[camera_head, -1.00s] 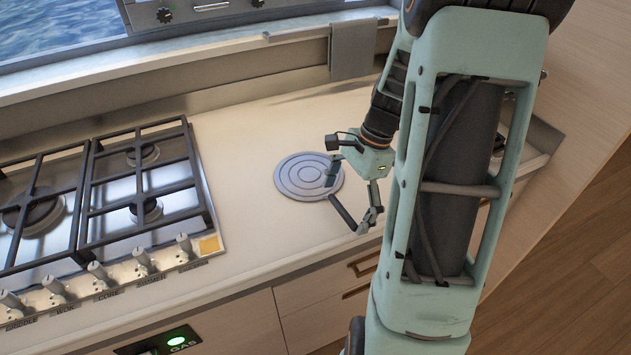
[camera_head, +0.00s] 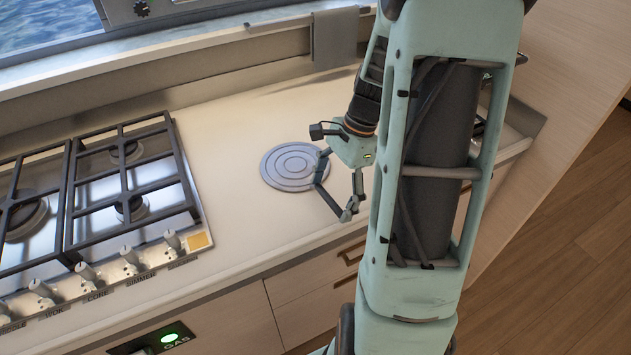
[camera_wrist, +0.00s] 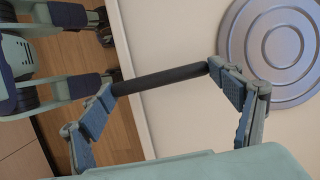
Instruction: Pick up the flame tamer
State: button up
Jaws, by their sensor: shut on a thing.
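The flame tamer (camera_head: 290,167) is a round pale grey disc with concentric rings, lying on the white counter to the right of the hob. A dark straight handle (camera_head: 331,201) runs out from the disc's edge toward the counter front. In the wrist view, part of the disc (camera_wrist: 285,40) shows at upper right, and the handle (camera_wrist: 160,79) spans between my fingertips. My gripper (camera_head: 334,198) is shut on the handle, one finger at the disc end and the other at the far end. The join of handle and disc is hidden by a fingertip.
The gas hob (camera_head: 105,205) with black grates and several knobs is on the left. A grey cloth (camera_head: 335,38) hangs on a rail at the back. The counter between hob and disc is clear. Drawers (camera_head: 310,290) lie below the front edge.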

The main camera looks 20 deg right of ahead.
jog(key=shift+r, duration=0.15)
jog(key=shift+r+p, duration=0.8)
jog(key=shift+r, duration=0.05)
jog(key=s+a+r+p, duration=0.8)
jog(key=s+a+r, duration=0.1)
jog(key=s+r, duration=0.1)
jog(key=shift+a+r+p, duration=0.25)
jog(key=shift+r+p, duration=0.05)
jog(key=shift+r, duration=0.2)
